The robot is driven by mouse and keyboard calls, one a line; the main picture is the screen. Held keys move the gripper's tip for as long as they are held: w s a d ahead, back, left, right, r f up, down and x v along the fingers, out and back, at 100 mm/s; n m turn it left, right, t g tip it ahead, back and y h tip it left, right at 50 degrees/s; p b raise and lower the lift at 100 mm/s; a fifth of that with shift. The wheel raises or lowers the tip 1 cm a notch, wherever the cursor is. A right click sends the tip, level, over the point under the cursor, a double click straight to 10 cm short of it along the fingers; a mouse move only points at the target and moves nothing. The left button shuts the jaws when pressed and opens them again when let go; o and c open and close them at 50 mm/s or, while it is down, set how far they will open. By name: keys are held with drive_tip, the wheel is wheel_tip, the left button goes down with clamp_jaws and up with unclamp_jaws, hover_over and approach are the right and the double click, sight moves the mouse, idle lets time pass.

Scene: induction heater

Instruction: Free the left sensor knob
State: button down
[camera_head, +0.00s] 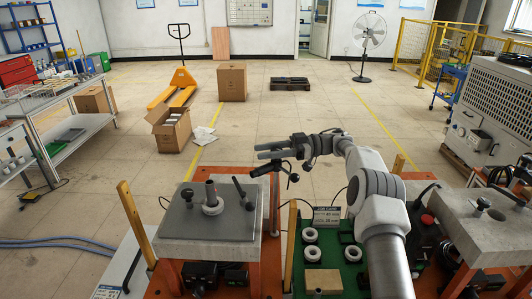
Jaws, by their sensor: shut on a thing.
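My gripper (268,151) is in the middle of the view, its two light grey fingers pointing left above the gap between the left bench and the green mat. The fingers are close together. A black sensor-like cylinder (264,169) is just under them, angled toward the left bench, with a small black round-ended part (294,178) at its right. The left sensor knob seems to be at the fingers, but they and the dark parts around them hide it. I cannot make out its outline or whether it has turned.
The left bench (178,228) has a dark plate with a post in a grey ring (212,205) and a black tilted rod (240,188). The green mat (335,240) holds several pale rings and a tan block (323,281). The right bench (447,212) is beside my arm. Open floor lies beyond.

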idle(0.6)
drive_tip(key=shift+c, duration=2.1)
unclamp_jaws()
wheel_tip(320, 180, up, 4)
drive_tip(key=shift+r+b, duration=0.25)
drive_tip(key=shift+b, duration=0.2)
drive_tip(key=s+d+r, duration=0.3)
drive_tip(key=d+r, duration=0.3)
drive_tip(key=d, duration=0.5)
drive_tip(key=shift+s+r, duration=0.25)
drive_tip(key=shift+r, duration=0.05)
drive_tip(key=shift+d, duration=0.1)
